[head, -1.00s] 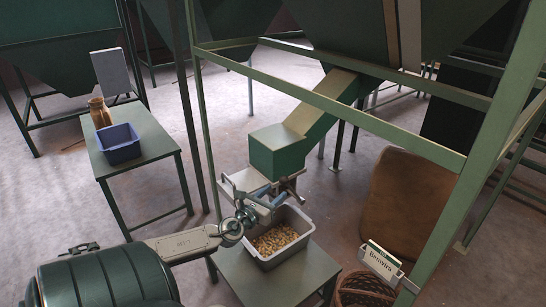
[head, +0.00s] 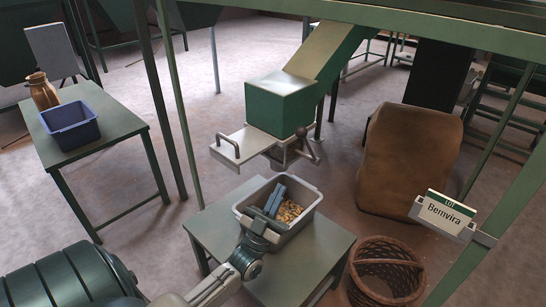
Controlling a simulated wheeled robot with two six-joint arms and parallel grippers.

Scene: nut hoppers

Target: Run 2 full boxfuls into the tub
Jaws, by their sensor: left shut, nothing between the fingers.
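The grey tub (head: 243,222) stands on a green table under the chute and holds tan nuts (head: 290,211). The green box (head: 279,106) sits at the lower end of the sloping chute (head: 326,50). A metal outlet with a lever (head: 296,150) shows at the box's underside. My left gripper (head: 275,192) is shut and empty, in front of or over the tub, hiding part of the nuts. My right gripper is out of view.
A blue bin (head: 71,126) and a brown jug (head: 42,92) stand on the left table. A brown sack (head: 410,165), a wicker basket (head: 386,270) and a "Bemvira" sign (head: 446,213) are at the right. Green frame posts (head: 179,110) flank the chute.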

